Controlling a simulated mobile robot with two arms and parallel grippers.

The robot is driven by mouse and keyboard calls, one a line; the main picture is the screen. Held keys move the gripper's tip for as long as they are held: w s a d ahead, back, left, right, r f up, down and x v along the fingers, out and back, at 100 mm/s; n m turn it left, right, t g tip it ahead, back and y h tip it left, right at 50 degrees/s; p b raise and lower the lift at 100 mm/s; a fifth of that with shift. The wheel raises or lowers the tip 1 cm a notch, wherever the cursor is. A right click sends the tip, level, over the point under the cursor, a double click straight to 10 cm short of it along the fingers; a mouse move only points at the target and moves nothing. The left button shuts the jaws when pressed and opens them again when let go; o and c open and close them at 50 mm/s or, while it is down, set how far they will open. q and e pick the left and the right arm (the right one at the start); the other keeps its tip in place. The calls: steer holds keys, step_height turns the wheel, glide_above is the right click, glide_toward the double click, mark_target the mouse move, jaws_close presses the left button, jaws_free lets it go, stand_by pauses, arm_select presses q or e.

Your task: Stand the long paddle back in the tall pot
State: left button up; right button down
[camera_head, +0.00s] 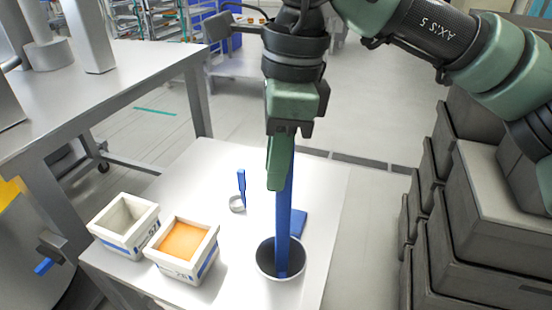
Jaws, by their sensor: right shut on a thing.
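The long blue paddle (283,228) hangs nearly upright from my right gripper (277,185). The green fingers are shut on its upper part and hide its top. The paddle's lower end is inside the tall pot (262,266), a round, dark-inside pot with a pale rim at the front of the white table. I cannot tell whether the paddle's end touches the pot's bottom. My left gripper is not in view.
Two white square boxes stand left of the pot: an empty-looking one (123,244) and one with orange filling (184,241). A small blue upright piece (241,187) stands by a grey ring (237,204). A flat blue piece (299,222) lies behind the pot. Dark crates (440,262) stack at right.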

steer(key=shift+f+b, duration=0.85)
steer(key=shift+f, duration=0.35)
stand_by(0.5)
steer(key=c, duration=1.2)
jaws_free()
steer(key=shift+o, duration=0.2)
steer(key=r, duration=0.5)
steer(key=d+r, duration=0.1)
steer(key=r, duration=0.1)
steer(key=shift+r, duration=0.4)
